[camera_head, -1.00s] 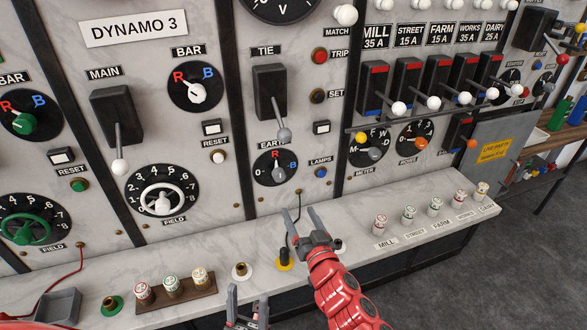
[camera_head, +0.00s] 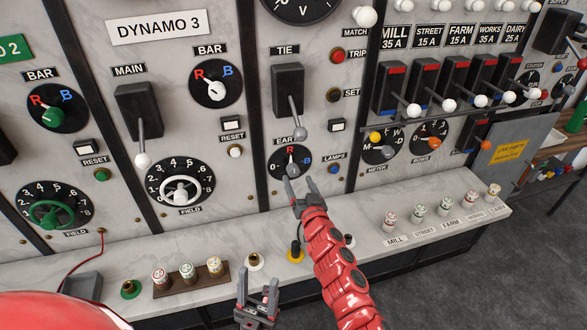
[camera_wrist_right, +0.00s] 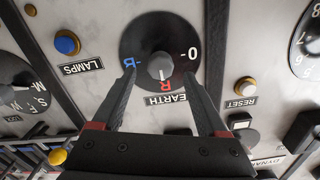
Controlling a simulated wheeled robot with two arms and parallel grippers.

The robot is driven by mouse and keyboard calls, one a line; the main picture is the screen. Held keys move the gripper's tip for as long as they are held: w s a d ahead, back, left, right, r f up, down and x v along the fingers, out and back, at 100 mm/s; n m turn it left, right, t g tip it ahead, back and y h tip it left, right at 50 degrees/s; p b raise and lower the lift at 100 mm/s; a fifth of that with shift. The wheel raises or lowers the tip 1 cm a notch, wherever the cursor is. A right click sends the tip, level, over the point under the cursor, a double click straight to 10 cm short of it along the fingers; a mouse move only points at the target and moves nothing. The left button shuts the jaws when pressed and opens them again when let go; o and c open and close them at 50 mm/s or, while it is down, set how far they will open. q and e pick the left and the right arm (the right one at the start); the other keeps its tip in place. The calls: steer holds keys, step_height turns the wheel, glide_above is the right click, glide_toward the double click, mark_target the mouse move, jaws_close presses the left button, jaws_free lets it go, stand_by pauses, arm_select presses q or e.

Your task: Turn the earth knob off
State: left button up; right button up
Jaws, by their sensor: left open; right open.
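The earth knob (camera_head: 291,168) is a small grey knob on a black dial, below the tie lever. In the right wrist view the knob (camera_wrist_right: 160,66) shows a white line pointing towards the red R; the dial also has 0 and a blue B. My right gripper (camera_head: 298,184) is open just in front of the dial. In the right wrist view its fingers (camera_wrist_right: 158,72) lie on either side of the knob; contact cannot be told, and I see nothing held. My left gripper (camera_head: 258,300) is open and empty, low in front of the bench.
The tie lever (camera_head: 292,105) hangs above the dial. The blue lamps button (camera_head: 334,169) is to its right, the reset button (camera_head: 235,152) to its left. A yellow-based plug (camera_head: 296,252) and a brass socket (camera_head: 254,262) stand on the marble ledge below.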

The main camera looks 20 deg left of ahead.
mark_target(296, 173)
steer(key=x, duration=0.4)
steer(key=shift+w+a+b, duration=0.1)
steer(key=shift+w+b, duration=0.3)
steer(key=shift+w, duration=0.05)
steer(key=shift+w+a, duration=0.25)
steer(key=shift+a, duration=0.15)
jaws_close()
